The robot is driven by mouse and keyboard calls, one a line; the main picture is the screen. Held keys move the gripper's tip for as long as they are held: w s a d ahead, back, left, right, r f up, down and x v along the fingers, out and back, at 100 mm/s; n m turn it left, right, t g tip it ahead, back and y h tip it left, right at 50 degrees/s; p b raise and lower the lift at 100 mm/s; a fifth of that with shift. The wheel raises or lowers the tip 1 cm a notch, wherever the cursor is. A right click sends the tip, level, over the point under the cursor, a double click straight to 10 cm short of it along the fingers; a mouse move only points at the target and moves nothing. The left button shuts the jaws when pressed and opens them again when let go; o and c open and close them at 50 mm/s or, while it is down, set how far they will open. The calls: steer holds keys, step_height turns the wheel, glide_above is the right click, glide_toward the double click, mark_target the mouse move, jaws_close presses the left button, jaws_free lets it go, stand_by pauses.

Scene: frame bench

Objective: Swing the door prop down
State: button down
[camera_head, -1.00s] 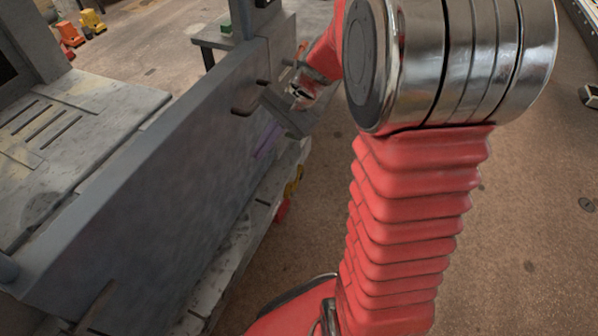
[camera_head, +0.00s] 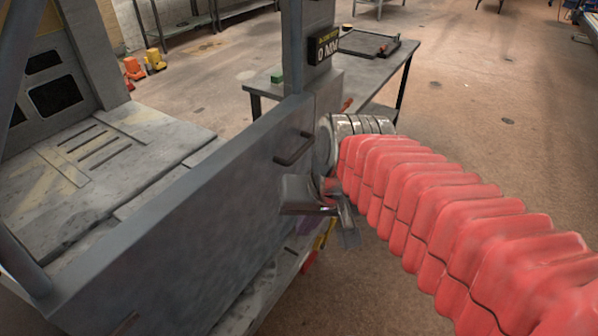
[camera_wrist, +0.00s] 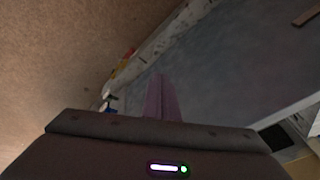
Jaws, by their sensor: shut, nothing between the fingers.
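The grey door panel (camera_head: 180,220) stands lengthwise along the bench, with a dark bar handle (camera_head: 294,150) near its far end. A thin purple bar (camera_wrist: 161,98) lies along the panel in the wrist view; it looks like the door prop, though I cannot be sure. In the head view, only a small purple patch shows below my gripper (camera_head: 322,203). My gripper is shut and empty, close to the panel's outer face below the handle. Whether it touches the panel or the bar, I cannot tell.
A grey slotted bench top (camera_head: 105,160) lies behind the panel. A table (camera_head: 385,72) with a dark tray stands beyond a post with a display (camera_head: 322,47). Orange and yellow objects (camera_head: 145,64) sit at the far left. The floor on the right is open.

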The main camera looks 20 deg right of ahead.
steer(key=s+n, duration=0.1)
steer(key=s+r+n+t, duration=0.1)
steer(key=s+n+h, duration=0.1)
steer(key=shift+s+d+r+t, duration=0.15)
steer(key=shift+s+r+t, duration=0.1)
steer(key=shift+t, duration=0.15)
